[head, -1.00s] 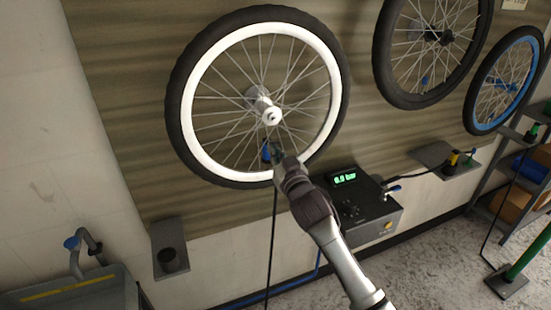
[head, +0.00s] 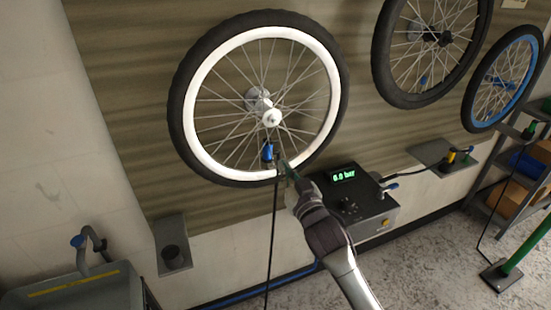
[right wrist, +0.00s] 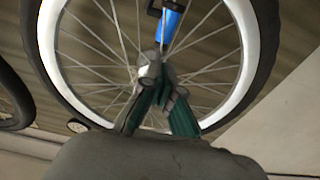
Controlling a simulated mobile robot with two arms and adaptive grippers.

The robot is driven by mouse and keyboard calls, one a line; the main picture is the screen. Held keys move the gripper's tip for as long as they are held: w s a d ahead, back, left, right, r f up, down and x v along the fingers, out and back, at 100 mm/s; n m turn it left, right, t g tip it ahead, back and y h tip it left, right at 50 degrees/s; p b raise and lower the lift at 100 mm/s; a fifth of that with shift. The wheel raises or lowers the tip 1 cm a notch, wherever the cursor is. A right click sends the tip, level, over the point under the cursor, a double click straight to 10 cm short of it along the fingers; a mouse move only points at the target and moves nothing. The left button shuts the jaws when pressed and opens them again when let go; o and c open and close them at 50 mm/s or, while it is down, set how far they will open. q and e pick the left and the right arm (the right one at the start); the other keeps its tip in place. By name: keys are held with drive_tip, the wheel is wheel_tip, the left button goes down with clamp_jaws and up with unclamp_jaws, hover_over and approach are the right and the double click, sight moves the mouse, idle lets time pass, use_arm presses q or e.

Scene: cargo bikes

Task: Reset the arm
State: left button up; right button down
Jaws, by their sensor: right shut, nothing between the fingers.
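My right gripper (head: 284,166) is shut and empty at the lower right part of the white-rimmed wheel (head: 205,62). A blue air chuck (head: 267,152) sits at the lower inner rim of this wheel, with a dark hose (head: 272,235) hanging down from it. The gripper is just to the right of the chuck and appears apart from it. In the right wrist view, the green-sided fingers (right wrist: 158,82) are close together, and the blue chuck (right wrist: 170,24) shows beyond them. My left gripper is not in view.
A dark inflator box (head: 360,208) with a green display is mounted right of my right arm. Two more wheels hang to the right, one with a blue rim (head: 472,100). A grey bin (head: 75,295) with a tap stands lower left, beside a wall holder (head: 172,246).

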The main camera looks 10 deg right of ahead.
drive_tip(key=shift+v, duration=1.05)
drive_tip(key=s+d+f+g+h, duration=0.1)
drive_tip(key=s+f+g, duration=0.15)
drive_tip(key=f, duration=0.95)
drive_tip(key=s+d+f+g+h, duration=0.1)
drive_tip(key=f+g, duration=0.2)
drive_tip(key=f, duration=1)
drive_tip(key=s+d+f+g, duration=0.1)
drive_tip(key=s+f+g, duration=0.1)
drive_tip(key=s+f, duration=0.55)
drive_tip(key=s+d+f+g, duration=0.2)
drive_tip(key=s+f, duration=0.3)
drive_tip(key=f, duration=0.6)
drive_tip(key=s+d+f+g, duration=0.1)
drive_tip(key=s+f, duration=0.5)
drive_tip(key=s, duration=0.6)
drive_tip(key=s+d+f+g+h, duration=0.1)
drive_tip(key=s+f+g, duration=0.3)
drive_tip(key=s, duration=0.9)
drive_tip(key=s+d+f+g, duration=0.1)
drive_tip(key=s+f+g, duration=0.2)
drive_tip(key=s+f, duration=0.6)
drive_tip(key=s+b, duration=0.1)
drive_tip(key=s, duration=0.2)
drive_tip(key=shift+s+d+f+h, duration=0.2)
drive_tip(key=shift+s+d+h, duration=0.1)
drive_tip(key=shift+s+d, duration=0.05)
